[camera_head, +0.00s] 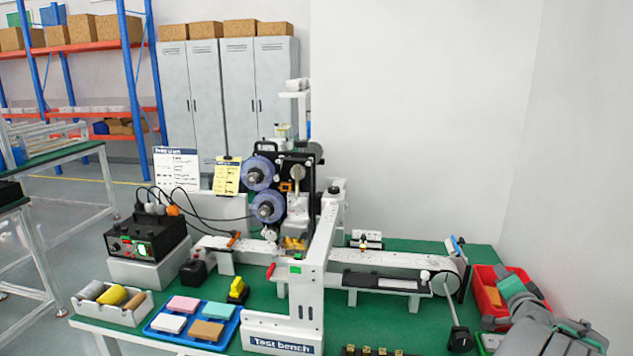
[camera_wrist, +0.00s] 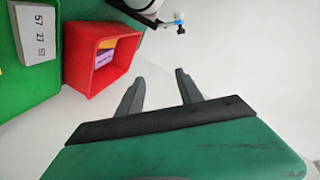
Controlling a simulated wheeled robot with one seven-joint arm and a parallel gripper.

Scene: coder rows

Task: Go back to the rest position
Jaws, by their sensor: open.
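My gripper (camera_wrist: 160,76) shows in the wrist view with its two dark fingers spread apart. Nothing is between them; a pale plain surface lies behind. In the head view my grey arm (camera_head: 545,325) is at the lower right corner, beside and partly in front of the red bin (camera_head: 485,285). The fingertips are hard to make out there. In the wrist view the red bin (camera_wrist: 98,58) is to the left of the fingers, apart from them, with a yellow and a purple item inside.
A green bin (camera_wrist: 35,88) with a white numbered block (camera_wrist: 37,35) is at the wrist view's left. The test bench (camera_head: 300,260) fills the green table's middle. A blue tray (camera_head: 190,325) of coloured blocks and a black instrument (camera_head: 145,238) stand left. White wall is at right.

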